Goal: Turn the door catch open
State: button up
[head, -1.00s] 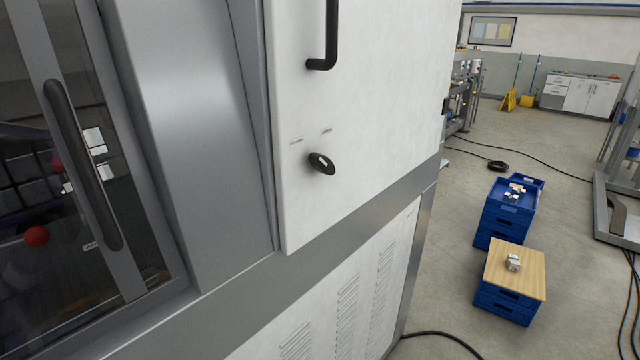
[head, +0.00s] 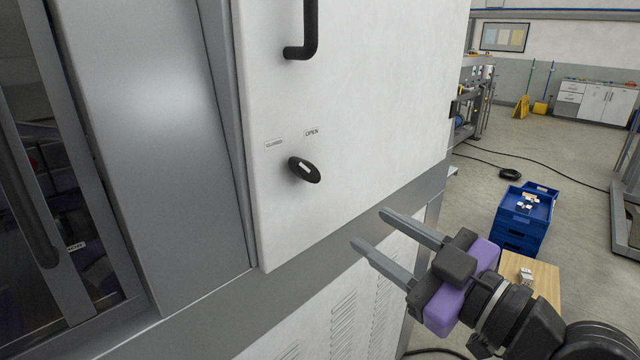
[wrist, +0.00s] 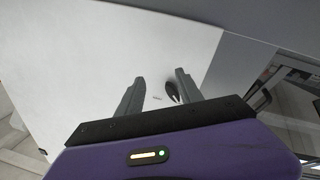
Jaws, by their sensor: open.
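The door catch (head: 304,170) is a black oval knob with a pale mark on its face, low on the white cabinet door (head: 370,90). It sits tilted, below a label reading OPEN (head: 312,132) and another label (head: 274,144) to its left that is hard to read. My gripper (head: 370,228) is open and empty, to the lower right of the catch and apart from it. In the wrist view the catch (wrist: 172,91) shows beyond the fingers, close to the right finger in the picture; no contact is visible.
A black door handle (head: 305,30) stands out above the catch. A grey frame and a glazed door (head: 60,200) lie to the left. Blue crates (head: 522,215), a wood-topped stack (head: 545,278) and a floor cable (head: 510,174) are at the right.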

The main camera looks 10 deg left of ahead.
aim_at(311, 173)
notch_tip(311, 173, up, 7)
jog(key=s+a+n+g+y, duration=0.1)
jog(key=a+n+g+y, duration=0.15)
jog(key=n, duration=0.35)
jog(key=shift+g+h, duration=0.35)
jog(key=p+x, duration=0.1)
jog(key=x, duration=0.6)
jog(key=shift+a+r+p, duration=0.1)
jog(key=shift+a+p, duration=0.2)
grip_shut()
